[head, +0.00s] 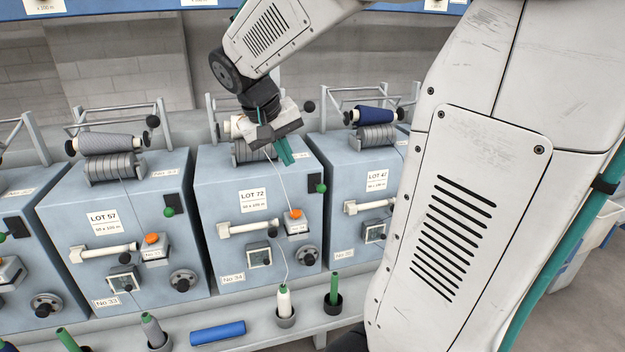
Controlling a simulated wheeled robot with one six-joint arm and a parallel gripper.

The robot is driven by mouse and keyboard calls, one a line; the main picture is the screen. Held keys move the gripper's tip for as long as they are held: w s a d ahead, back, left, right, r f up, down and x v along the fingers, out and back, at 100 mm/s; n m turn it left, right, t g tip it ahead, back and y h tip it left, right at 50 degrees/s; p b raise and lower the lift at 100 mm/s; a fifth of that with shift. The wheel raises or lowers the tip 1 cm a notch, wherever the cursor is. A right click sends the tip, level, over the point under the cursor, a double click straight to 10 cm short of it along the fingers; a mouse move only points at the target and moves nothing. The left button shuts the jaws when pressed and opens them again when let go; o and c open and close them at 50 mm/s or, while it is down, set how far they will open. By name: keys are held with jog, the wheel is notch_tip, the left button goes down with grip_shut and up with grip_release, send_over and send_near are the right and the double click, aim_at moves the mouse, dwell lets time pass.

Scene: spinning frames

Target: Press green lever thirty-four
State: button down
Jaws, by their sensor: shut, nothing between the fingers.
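The machine marked No 34 (215,215) stands in the middle with a LOT 72 label. Its green-knobbed lever (321,188) sits on a dark plate near the right edge of its front face. My gripper (287,161) has teal fingers, which are shut and empty. It hangs over the top front of this machine, up and to the left of the green lever and apart from it in the picture. The gripper and wrist partly hide the machine's upper bobbin and spool. The lever is in plain sight.
Machine No 33 (65,220) stands left with its own green lever (169,211); machine No 35 (348,175) is right, partly behind my arm. An orange knob (296,214) sits below lever thirty-four. Bobbins in cups (285,318) and a blue tube (218,333) lie on the front shelf.

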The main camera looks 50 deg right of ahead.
aim_at(320, 186)
jog(key=w+d+m+h, duration=0.1)
jog(key=w+d, duration=0.3)
jog(key=d, duration=0.2)
jog(key=shift+w+d+f+g, duration=0.3)
jog(key=shift+d+f+g, duration=0.05)
jog(key=shift+f+g, duration=0.05)
jog(key=x, duration=1.4)
jog(key=shift+d, duration=0.1)
